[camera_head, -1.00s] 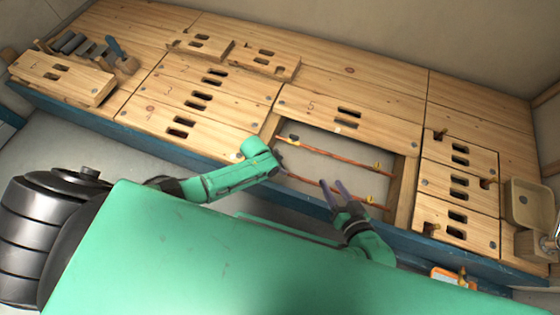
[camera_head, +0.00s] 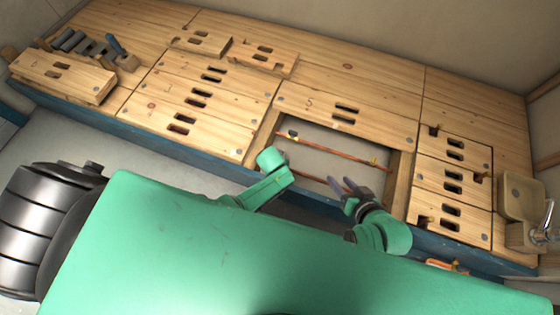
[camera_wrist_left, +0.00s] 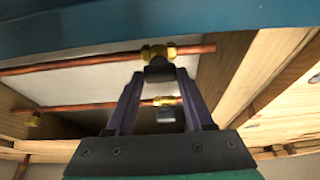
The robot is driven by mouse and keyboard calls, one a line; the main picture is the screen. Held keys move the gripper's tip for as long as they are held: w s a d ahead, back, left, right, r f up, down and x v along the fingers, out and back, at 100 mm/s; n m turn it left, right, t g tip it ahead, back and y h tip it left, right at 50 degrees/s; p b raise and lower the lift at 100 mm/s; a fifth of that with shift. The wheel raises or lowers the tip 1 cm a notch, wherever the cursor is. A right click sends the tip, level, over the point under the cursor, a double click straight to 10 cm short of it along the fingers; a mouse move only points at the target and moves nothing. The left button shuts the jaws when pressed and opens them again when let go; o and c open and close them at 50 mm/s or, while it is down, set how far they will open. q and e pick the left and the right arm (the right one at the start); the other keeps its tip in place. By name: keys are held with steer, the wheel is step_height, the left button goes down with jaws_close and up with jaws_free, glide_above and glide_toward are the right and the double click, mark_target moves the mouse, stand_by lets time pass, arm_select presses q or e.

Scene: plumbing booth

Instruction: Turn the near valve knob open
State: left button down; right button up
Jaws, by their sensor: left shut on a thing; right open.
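The near copper pipe (camera_head: 312,178) and far copper pipe (camera_head: 335,152) cross the bench opening. In the left wrist view, the near pipe (camera_wrist_left: 70,65) carries a brass valve (camera_wrist_left: 160,50) with a dark knob (camera_wrist_left: 159,72). My left gripper (camera_wrist_left: 159,76) is shut on this knob, one purple finger on each side. In the head view its fingers are hidden by my green left wrist. The far pipe's valve (camera_wrist_left: 166,101) and its dark knob show between the fingers, farther off. My right gripper (camera_head: 342,186) is open and empty near the opening's front edge.
The blue bench edge (camera_wrist_left: 150,20) passes close to the left gripper. Wooden framing (camera_head: 397,185) bounds the opening on the right. Slotted wooden panels (camera_head: 202,120) cover the bench around it. A small basin (camera_head: 520,197) stands at far right.

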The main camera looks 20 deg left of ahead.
stand_by(0.3)
arm_select(q)
steer(key=shift+c, duration=1.4)
jaws_free()
arm_select(e)
steer(key=shift+a, duration=0.1)
arm_select(q)
steer(key=shift+s+r+p, duration=0.1)
steer(key=shift+r+p, duration=0.2)
steer(key=shift+r, duration=0.05)
arm_select(e)
steer(key=s+d+r+g+h+p, duration=0.4)
steer(key=d+r+g, duration=0.15)
steer(key=d, duration=0.35)
arm_select(q)
steer(key=p+v, duration=0.5)
steer(key=v, duration=0.8)
steer(key=shift+s+r, duration=0.15)
steer(key=shift+r, duration=0.2)
arm_select(e)
steer(key=s+d+f+m+g+h, duration=0.1)
steer(key=d+f, duration=0.3)
steer(key=f, duration=0.5)
steer(key=shift+s+f, duration=0.4)
steer(key=shift+s, duration=0.2)
